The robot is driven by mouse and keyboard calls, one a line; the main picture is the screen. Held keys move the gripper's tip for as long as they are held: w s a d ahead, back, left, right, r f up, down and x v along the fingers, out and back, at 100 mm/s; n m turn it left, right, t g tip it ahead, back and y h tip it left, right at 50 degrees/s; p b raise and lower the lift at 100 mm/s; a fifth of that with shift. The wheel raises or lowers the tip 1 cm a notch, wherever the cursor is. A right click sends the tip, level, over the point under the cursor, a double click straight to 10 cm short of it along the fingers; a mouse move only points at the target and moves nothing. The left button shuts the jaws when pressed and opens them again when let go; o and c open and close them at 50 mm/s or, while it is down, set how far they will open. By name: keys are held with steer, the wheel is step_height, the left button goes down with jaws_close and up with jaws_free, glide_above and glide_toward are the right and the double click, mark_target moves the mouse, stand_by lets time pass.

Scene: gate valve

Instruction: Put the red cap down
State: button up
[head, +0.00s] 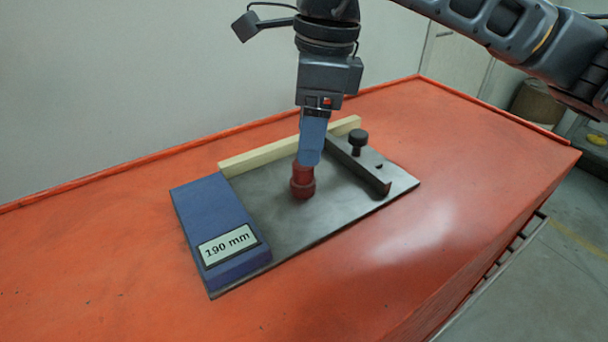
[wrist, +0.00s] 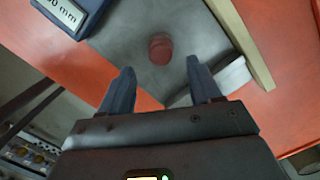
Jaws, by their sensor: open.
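The red cap (head: 302,182) stands upright on the grey metal plate (head: 270,217), near the plate's middle. It also shows in the wrist view (wrist: 161,48), ahead of the fingertips and between their lines. My gripper (head: 310,164) points down above and just behind the cap in the head view. In the wrist view its two fingers (wrist: 158,80) are spread wide with nothing between them. In the head view one finger overlaps the cap's top, so the gap there is hard to judge.
A blue block (head: 212,220) labelled 190 mm sits at the plate's left end. A pale wooden strip (head: 262,155) runs along the back. A dark bar (head: 362,168) with a black knob (head: 358,138) lies on the right. The orange bench top (head: 455,165) is clear around the plate.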

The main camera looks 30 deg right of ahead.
mark_target(303, 177)
steer(key=shift+w+a+f+p, duration=0.1)
steer(key=shift+a+f+p, duration=0.1)
steer(key=shift+f, duration=0.8)
steer(key=shift+w+a+f+p, duration=0.15)
steer(key=shift+f+p, duration=0.1)
steer(key=shift+f, duration=0.7)
steer(key=shift+w+a+f+p, duration=0.1)
steer(key=shift+f+p, duration=0.1)
steer(key=shift+f, duration=0.8)
jaws_close()
